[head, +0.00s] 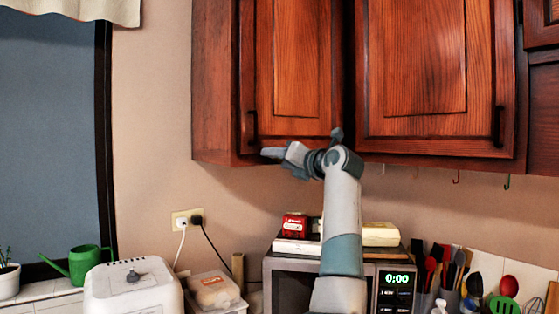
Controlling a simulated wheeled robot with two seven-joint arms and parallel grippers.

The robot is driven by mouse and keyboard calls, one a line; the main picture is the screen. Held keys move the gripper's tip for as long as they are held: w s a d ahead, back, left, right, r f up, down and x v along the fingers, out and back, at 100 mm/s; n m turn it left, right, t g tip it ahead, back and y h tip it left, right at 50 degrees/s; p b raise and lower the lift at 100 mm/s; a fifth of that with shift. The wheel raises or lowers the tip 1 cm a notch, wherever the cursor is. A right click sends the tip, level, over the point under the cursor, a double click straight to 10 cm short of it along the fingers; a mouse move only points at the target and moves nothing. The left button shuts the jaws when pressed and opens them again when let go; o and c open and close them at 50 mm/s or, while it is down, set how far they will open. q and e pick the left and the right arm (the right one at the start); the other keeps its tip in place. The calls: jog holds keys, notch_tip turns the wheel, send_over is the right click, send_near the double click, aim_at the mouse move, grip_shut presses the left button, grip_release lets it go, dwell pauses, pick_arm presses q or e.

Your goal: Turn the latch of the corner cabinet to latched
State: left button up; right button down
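The corner cabinet (293,70) is reddish-brown wood and hangs at the upper left of the wall cabinets. Its door looks closed. A dark vertical handle (252,128) sits at the door's lower left. I cannot make out a latch or its position. My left arm rises from the bottom middle, in front of the microwave. My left gripper (270,153) points left at the cabinet's lower edge, just below and right of the handle. I cannot tell whether it touches the cabinet, or whether its fingers are apart. My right gripper is not in view.
A second wall cabinet (411,60) adjoins on the right. Below are a microwave (395,290) with boxes on top, a white toaster (133,290), a lidded container (213,290) and several utensils (450,270). A green watering can (83,262) stands left. The wall left of the cabinet is clear apart from an outlet.

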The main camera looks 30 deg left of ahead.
pick_arm(q)
jog(key=shift+r+m, duration=0.1)
jog(key=shift+m, duration=0.3)
jog(key=m, duration=0.4)
jog(key=w+r+m+p, duration=0.1)
jog(key=m, duration=0.6)
jog(key=shift+w+d+r+m, duration=0.2)
jog(key=shift+w+d+m, duration=0.05)
jog(key=shift+d+m, duration=0.05)
dwell(0.4)
jog(key=o, duration=1.1)
jog(key=shift+c, duration=0.2)
jog(key=shift+d, duration=0.1)
